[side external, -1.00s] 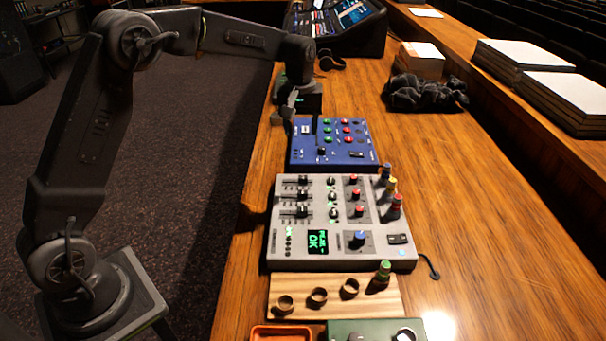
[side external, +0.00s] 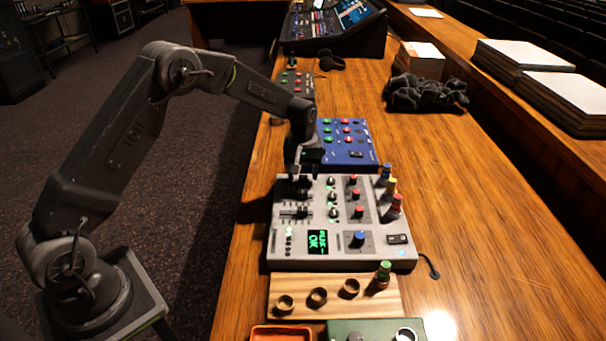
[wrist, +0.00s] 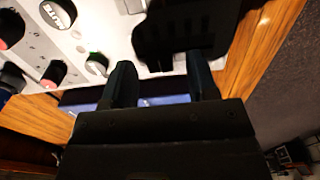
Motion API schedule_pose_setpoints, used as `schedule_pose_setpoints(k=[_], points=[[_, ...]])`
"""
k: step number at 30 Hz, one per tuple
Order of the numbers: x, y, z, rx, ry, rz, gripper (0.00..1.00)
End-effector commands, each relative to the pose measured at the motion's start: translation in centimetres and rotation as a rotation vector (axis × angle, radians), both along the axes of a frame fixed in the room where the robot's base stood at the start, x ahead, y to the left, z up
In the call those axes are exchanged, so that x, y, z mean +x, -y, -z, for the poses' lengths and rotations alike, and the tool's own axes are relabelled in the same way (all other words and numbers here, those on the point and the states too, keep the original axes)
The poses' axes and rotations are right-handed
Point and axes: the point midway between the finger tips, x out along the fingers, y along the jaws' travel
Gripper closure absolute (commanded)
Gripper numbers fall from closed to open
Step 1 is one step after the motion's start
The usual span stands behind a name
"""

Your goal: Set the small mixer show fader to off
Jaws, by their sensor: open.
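A grey mixer (side external: 290,258) lies on the desk, with horizontal black-capped faders on its left side. A lower fader (side external: 301,211) shows clearly; the upper ones are largely covered by my gripper. Its small screen (side external: 317,241) shows green text ending in "OK". My gripper (side external: 298,175) points down over the mixer's upper left corner. In the wrist view my gripper (wrist: 161,82) has its two fingers apart, near the mixer's edge, with a dark shape beyond them. I cannot tell whether a finger touches a fader cap, or which fader is the show fader.
A blue mixer (side external: 362,155) lies just behind, partly hidden by my arm. Colored bottles (side external: 392,205) stand at the grey mixer's right edge. A wooden board (side external: 335,309) with small cups is in front. The desk at right (side external: 470,220) is clear.

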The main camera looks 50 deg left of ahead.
Motion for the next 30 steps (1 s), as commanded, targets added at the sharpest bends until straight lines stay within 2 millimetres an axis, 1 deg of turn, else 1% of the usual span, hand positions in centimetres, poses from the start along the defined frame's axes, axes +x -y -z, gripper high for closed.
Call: schedule_pose_setpoints(k=[1,4,12,27,29,30], points=[[-0.02,0.01,0.44,-0.001,-0.001,0.0,0.47],[-0.01,0.0,0.82,0.0,0.0,0.0,0.47],[-0.01,0.0,0.89,0.0,0.0,0.0,0.47],[-0.01,0.01,0.85,0.0,0.0,0.0,0.95],[-0.01,0.01,0.85,0.0,0.0,0.0,1.0],[-0.01,0.01,0.85,0.0,0.0,0.0,1.0]])
